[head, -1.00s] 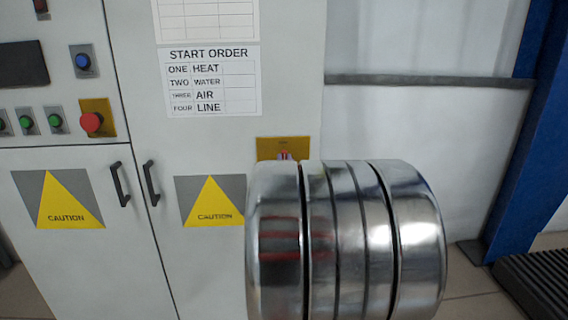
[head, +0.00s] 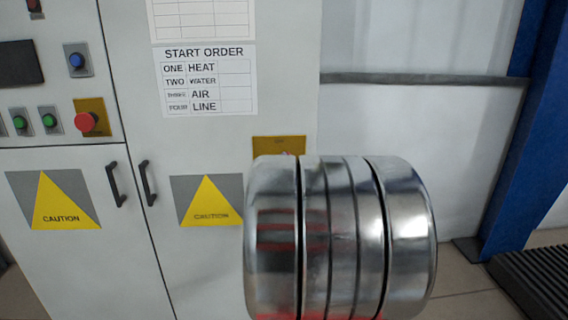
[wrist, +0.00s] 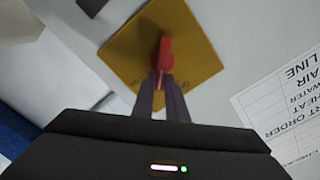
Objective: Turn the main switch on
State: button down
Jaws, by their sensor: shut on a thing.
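The main switch is a red handle (wrist: 165,57) on a yellow plate (wrist: 189,45), seen in the wrist view. The plate also shows in the head view (head: 279,144), at the right part of the grey cabinet, with the handle almost wholly hidden behind my metallic arm link. My gripper (wrist: 162,82) is shut on the lower end of the red handle, its two dark fingers close together around it. The handle points down toward the gripper in the wrist view. Markings on the plate near the fingers are too small to read surely.
The cabinet (head: 215,140) carries a START ORDER sheet (head: 206,82) listing heat, water, air, line. At left are a red button (head: 86,122), green buttons and a blue one (head: 76,60). Two black door handles (head: 147,183) stick out. A blue post (head: 520,140) stands at right.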

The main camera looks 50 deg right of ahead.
jog(key=shift+s+d+f+m, duration=0.1)
jog(key=shift+f+m, duration=0.2)
jog(key=shift+m, duration=1.15)
jog(key=shift+s+d+f+m, duration=0.15)
jog(key=shift+f+m, duration=0.15)
jog(key=shift+m, duration=1.2)
jog(key=shift+s+d+f+m, duration=0.1)
jog(key=shift+f+m, duration=0.2)
jog(key=shift+m, duration=1.15)
jog(key=shift+f, duration=0.1)
jog(key=c, duration=1.8)
grip_release()
jog(key=shift+o, duration=0.2)
jog(key=shift+a, duration=0.2)
